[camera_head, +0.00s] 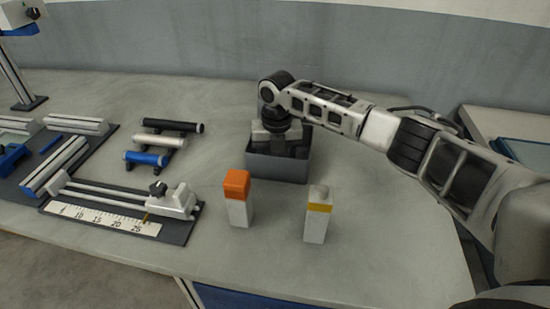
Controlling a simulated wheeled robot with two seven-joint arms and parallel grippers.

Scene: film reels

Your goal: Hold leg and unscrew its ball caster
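A white upright post (315,225) with a yellow band and a grey rounded tip stands on the table front; it looks like a leg with a ball caster on top. A second white post (239,213) with an orange cap (237,183) stands to its left. Neither is touched by a gripper. My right gripper (281,145) points down into a dark grey box (277,168) behind the posts. The box walls and the gripper body hide its fingertips and whatever lies between them. My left gripper is not in view.
Black, white and blue cylinders lie on small racks (162,145) left of the box. A measuring rail with a ruler (105,219) and several grey profiles (60,160) fill the left side. The table is clear around the posts.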

